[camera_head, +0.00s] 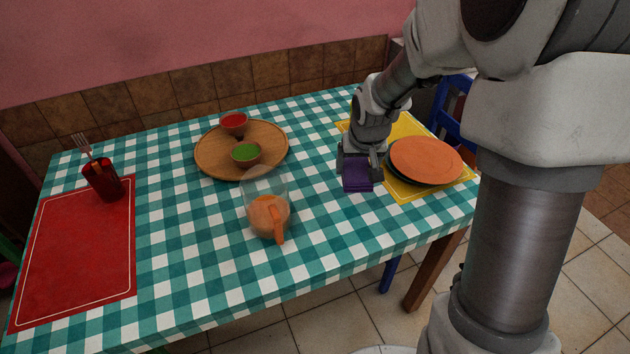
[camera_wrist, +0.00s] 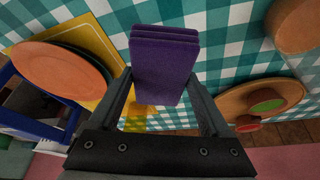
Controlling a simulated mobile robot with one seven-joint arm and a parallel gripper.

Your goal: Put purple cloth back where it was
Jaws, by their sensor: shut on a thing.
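The purple cloth (camera_head: 357,177) is a small folded stack. It also shows in the wrist view (camera_wrist: 164,62), between the two fingers. My gripper (camera_head: 358,160) points down and is shut on the cloth. It is at the right part of the table, beside the left edge of the yellow placemat (camera_head: 403,194). I cannot tell whether the cloth touches the table.
Stacked plates with an orange one (camera_head: 426,160) on top lie on the yellow placemat, right of my gripper. A pitcher (camera_head: 266,212) stands left.

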